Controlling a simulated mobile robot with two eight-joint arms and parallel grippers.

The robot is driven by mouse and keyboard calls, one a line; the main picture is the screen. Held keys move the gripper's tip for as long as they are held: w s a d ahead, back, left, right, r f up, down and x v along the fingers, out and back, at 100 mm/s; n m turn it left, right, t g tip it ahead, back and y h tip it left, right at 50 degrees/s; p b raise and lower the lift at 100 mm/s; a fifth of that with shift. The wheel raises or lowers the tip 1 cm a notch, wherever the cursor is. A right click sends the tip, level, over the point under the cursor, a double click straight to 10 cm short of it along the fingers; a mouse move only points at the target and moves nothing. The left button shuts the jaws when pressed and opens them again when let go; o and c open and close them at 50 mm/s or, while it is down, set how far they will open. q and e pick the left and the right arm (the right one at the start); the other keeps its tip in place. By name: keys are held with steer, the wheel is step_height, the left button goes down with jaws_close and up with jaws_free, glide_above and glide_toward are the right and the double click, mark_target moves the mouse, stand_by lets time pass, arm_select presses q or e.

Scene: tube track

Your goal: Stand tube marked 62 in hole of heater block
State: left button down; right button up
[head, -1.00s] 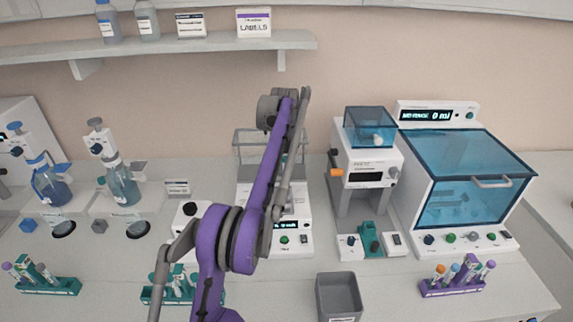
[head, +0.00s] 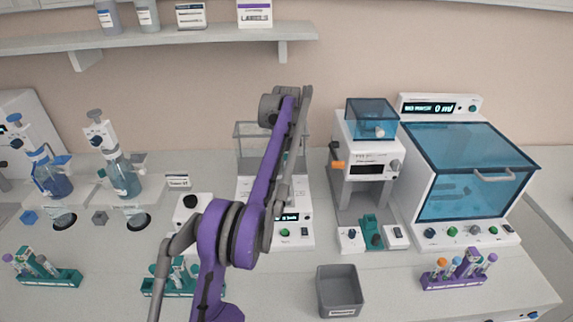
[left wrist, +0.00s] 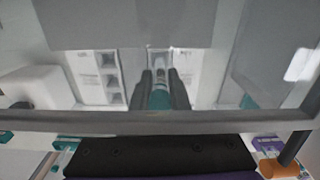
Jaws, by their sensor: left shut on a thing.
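My left gripper (left wrist: 161,82) is shut on a tube (left wrist: 160,98) with a teal part, seen between the dark fingers in the left wrist view. Its number cannot be read. In the head view my purple left arm reaches up and away, and its gripper and the tube are hidden. Behind the arm stands a white instrument (head: 305,235) with a small display and a clear guard (head: 247,133). I cannot tell surely whether it is the heater block; its holes are not clear. My right gripper is not in view.
Tube racks stand at the left (head: 60,278), behind my arm (head: 153,287) and at the right (head: 445,285). A grey bin (head: 340,290) is at the front. A white press-like device (head: 370,160) and a blue-windowed cabinet (head: 465,180) stand to the right. A grey bar (left wrist: 160,122) crosses the left wrist view.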

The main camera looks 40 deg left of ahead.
arm_select(q)
steer(key=shift+f, duration=0.35)
steer(key=shift+f, duration=0.4)
steer(key=shift+f, duration=0.1)
steer(key=shift+f+b, duration=0.3)
steer(key=shift+f, duration=0.3)
steer(key=c, duration=0.7)
jaws_free()
steer(key=shift+o, duration=0.2)
